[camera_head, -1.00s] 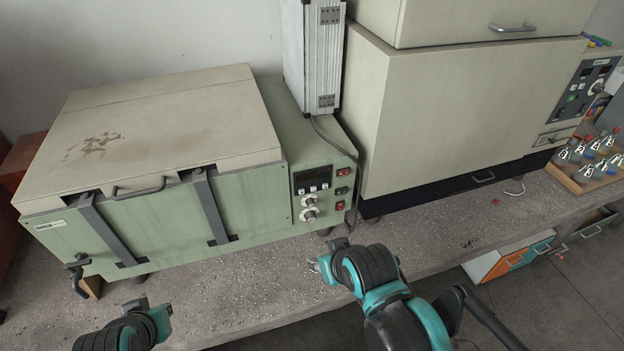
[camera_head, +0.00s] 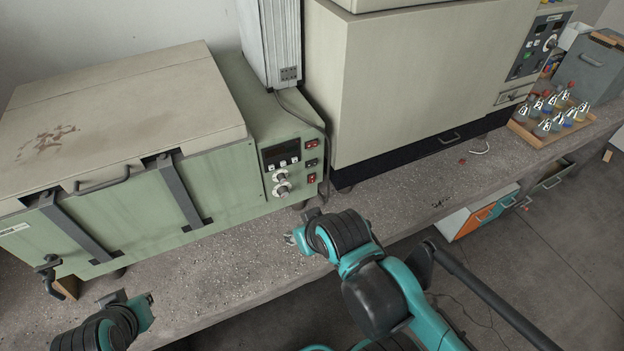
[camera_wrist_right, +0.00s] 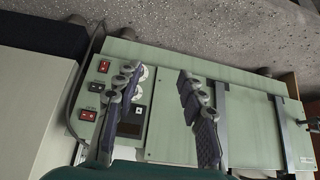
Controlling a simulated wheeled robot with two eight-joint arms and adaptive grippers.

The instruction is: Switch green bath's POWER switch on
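The green bath (camera_head: 225,172) stands on the bench at the left, lid closed. Its front panel carries a dark display (camera_head: 281,153), two knobs (camera_head: 281,183), an upper red switch (camera_head: 312,143), a dark middle switch (camera_head: 311,162) and a lower red switch (camera_head: 312,178). In the right wrist view the red switches show at the left (camera_wrist_right: 88,115) and higher up (camera_wrist_right: 103,66); their labels are too small to read. My right gripper (camera_wrist_right: 158,80) is open and empty in front of the panel, one finger overlapping the knobs. My left gripper (camera_head: 125,302) is low at the left; its fingers are unclear.
A large beige oven (camera_head: 420,90) stands right of the bath, with a pale metal column (camera_head: 270,40) and cable between them. A tray of flasks (camera_head: 530,130) sits at the far right.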

